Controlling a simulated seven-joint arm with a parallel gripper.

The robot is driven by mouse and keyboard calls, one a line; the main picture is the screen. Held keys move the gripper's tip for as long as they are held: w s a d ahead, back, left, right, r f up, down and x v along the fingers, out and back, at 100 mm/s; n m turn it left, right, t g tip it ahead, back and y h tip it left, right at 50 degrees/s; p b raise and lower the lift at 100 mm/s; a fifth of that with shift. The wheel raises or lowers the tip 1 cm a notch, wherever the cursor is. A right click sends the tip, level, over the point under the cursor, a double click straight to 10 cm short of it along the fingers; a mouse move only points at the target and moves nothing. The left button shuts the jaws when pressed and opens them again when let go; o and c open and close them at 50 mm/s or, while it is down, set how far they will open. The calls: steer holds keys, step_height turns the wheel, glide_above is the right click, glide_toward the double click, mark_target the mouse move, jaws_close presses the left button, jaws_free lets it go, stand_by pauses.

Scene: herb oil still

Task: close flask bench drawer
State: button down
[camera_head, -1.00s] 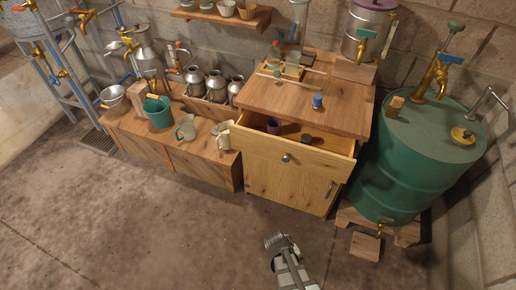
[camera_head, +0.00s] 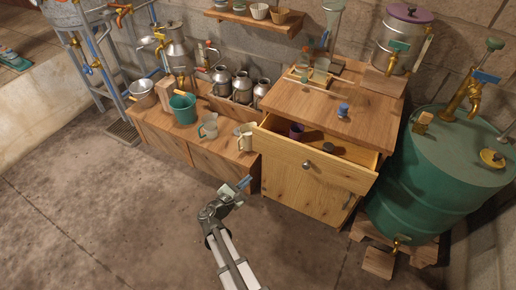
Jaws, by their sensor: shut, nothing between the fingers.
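The flask bench (camera_head: 345,103) is a wooden cabinet with a flat top against the back wall. A dark purple cup (camera_head: 296,130) and a dark round item (camera_head: 327,148) lie inside the open drawer. My gripper (camera_head: 244,184) is shut and empty, in front of the low bench and left of the drawer front, apart from the knob. The fingers are small in view.
A low wooden bench (camera_head: 214,163) with mugs, a green bucket (camera_head: 183,107) and metal cans stands left of the cabinet. A green barrel (camera_head: 432,185) stands close on the right. The floor (camera_head: 110,215) in front is clear.

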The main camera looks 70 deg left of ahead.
steer(key=w+a+n+y, duration=0.1)
steer(key=w+a+n, duration=0.1)
steer(key=w+a, duration=0.1)
steer(key=w+a+r+n+y, duration=0.1)
steer(key=w+a+n, duration=0.1)
steer(key=a, duration=0.3)
steer(key=w+a+r+n, duration=0.1)
steer(key=w+a+n, duration=0.1)
steer(key=w+a, duration=0.1)
steer(key=shift+w+a+r+y, duration=0.2)
steer(key=shift+w+a+y, duration=0.15)
steer(key=shift+a, duration=0.25)
steer(key=x, duration=1.2)
steer(key=shift+s+a+f, duration=0.1)
steer(key=shift+s, duration=0.05)
steer(key=shift+w+a, duration=0.15)
steer(key=shift+w, duration=0.05)
steer(key=shift+w+a, duration=0.1)
glide_toward(262, 143)
steer(key=x, duration=0.4)
steer(key=shift+w+a, duration=0.15)
steer(key=shift+a, duration=0.1)
